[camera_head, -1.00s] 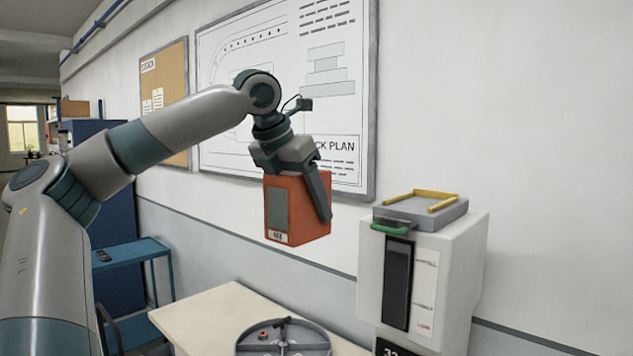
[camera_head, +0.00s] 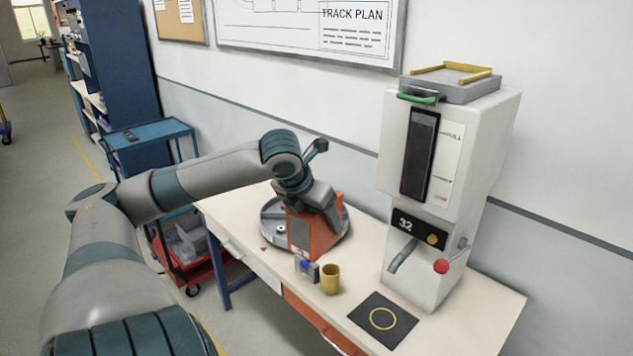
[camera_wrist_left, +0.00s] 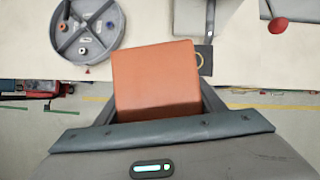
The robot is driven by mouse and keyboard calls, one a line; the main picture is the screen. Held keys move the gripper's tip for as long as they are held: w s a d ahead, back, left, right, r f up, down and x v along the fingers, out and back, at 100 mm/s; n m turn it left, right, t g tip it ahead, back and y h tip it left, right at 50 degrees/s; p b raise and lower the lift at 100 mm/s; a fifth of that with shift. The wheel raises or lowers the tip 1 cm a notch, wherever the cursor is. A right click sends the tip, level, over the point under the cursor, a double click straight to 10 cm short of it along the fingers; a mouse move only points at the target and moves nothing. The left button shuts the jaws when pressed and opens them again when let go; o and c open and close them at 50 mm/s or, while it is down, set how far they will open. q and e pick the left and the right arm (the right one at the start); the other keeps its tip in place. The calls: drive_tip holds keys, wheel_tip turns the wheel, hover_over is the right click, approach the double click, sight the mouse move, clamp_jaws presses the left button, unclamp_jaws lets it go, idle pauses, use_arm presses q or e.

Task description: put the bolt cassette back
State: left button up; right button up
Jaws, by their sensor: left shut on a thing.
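The bolt cassette is an orange box (camera_head: 325,238) with a grey panel on one face. My left gripper (camera_head: 312,200) is shut on it from above. In the head view the cassette overlaps the round grey tray on the table; I cannot tell whether it touches anything. In the left wrist view the cassette (camera_wrist_left: 155,82) sits between the fingers (camera_wrist_left: 160,100), with the round tray apart from it at upper left. The white dispenser (camera_head: 455,150) stands to the right, with a grey top (camera_head: 450,88), yellow rails and a green handle (camera_head: 417,97). My right gripper is not in view.
The round divided tray (camera_head: 272,222) lies on the pale table (camera_head: 235,212). A yellow cup (camera_head: 331,279), a small blue-knobbed item (camera_head: 306,268) and a black mat (camera_head: 382,320) with a yellow ring are near the front. A red-knobbed lever (camera_head: 442,266) sticks out from the dispenser.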

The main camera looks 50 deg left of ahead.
sight(328, 243)
use_arm(q)
drive_tip(key=shift+n, duration=0.4)
drive_tip(key=d+f, duration=0.2)
drive_tip(key=f, duration=0.1)
drive_tip(key=d+f, duration=0.1)
drive_tip(key=shift+s+d+f, duration=0.25)
drive_tip(key=shift+d+f, duration=0.05)
drive_tip(key=shift+f, duration=0.05)
drive_tip(key=w+d+f+n+g+y, duration=0.1)
drive_tip(key=w+d+f+n, duration=0.1)
drive_tip(key=d, duration=0.7)
drive_tip(key=w+d+f+n+y, duration=0.1)
drive_tip(key=w+d+f+n, duration=0.1)
drive_tip(key=d, duration=0.7)
drive_tip(key=d+r+n+g, duration=0.3)
drive_tip(key=d+n+g, duration=0.2)
drive_tip(key=d+n, duration=0.45)
drive_tip(key=d+r+n+g, duration=0.3)
drive_tip(key=d+n+g, duration=0.2)
drive_tip(key=d+n, duration=0.5)
drive_tip(key=s+a+f+n+h+b, duration=0.1)
drive_tip(key=a+f+n+h+b, duration=0.2)
drive_tip(key=f+b, duration=1)
drive_tip(key=a+n+b, duration=0.1)
drive_tip(key=a+n, duration=0.2)
drive_tip(key=n, duration=0.2)
drive_tip(key=shift+s+a+f+g+h, duration=0.15)
drive_tip(key=shift+s+g+h, duration=0.15)
drive_tip(key=shift+g, duration=0.1)
